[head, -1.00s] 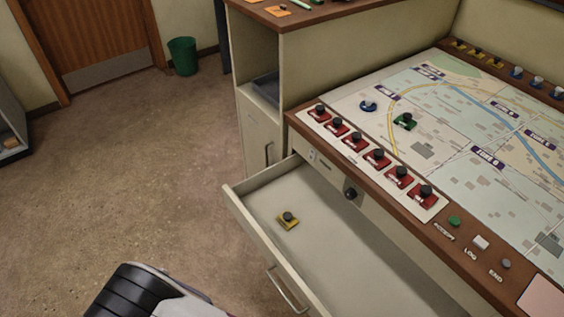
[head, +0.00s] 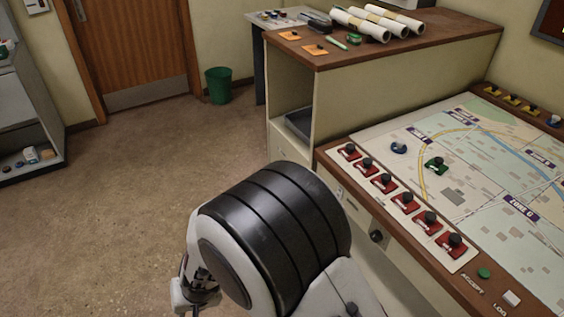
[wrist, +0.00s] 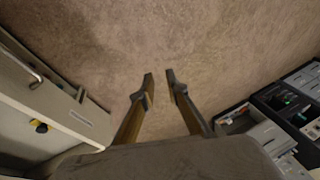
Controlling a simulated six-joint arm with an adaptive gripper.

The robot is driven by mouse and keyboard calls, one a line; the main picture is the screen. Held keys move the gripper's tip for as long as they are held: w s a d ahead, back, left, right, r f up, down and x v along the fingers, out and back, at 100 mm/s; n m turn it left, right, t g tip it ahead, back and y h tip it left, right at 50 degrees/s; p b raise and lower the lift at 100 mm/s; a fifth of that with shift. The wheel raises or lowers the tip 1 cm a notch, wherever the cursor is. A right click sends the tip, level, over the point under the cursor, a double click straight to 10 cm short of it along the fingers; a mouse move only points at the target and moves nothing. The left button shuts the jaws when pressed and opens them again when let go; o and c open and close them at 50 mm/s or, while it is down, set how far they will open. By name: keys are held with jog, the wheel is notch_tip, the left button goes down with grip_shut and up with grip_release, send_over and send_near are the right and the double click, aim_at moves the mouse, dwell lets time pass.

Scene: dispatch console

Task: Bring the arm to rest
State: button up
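My gripper (wrist: 159,78) shows in the wrist view, pointing at bare brown floor. Its two fingers are apart with a gap between the tips, and nothing is between them. In the head view my arm fills the lower middle; the gripper cannot be made out there. In the head view my arm hides most of the drawer.
The console map board (head: 470,170) is at right, with a row of red pieces (head: 404,202) along its near edge. Rolled papers (head: 375,20) lie on the cabinet top. A green bin (head: 218,86) stands by the door (head: 130,45). Open floor (head: 130,190) is at left.

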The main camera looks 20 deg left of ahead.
jog(key=d+r+m+t+h, duration=0.1)
jog(key=d+r+m, duration=0.1)
jog(key=d+r, duration=0.8)
jog(key=s+d+r+m+t+h, duration=0.1)
jog(key=d+r, duration=0.9)
jog(key=d, duration=1.2)
jog(key=d+r+m+t+h, duration=0.2)
jog(key=d+r, duration=0.9)
jog(key=d, duration=0.6)
jog(key=shift+s+m+t, duration=0.4)
jog(key=shift+m+t, duration=0.3)
jog(key=shift+m, duration=0.3)
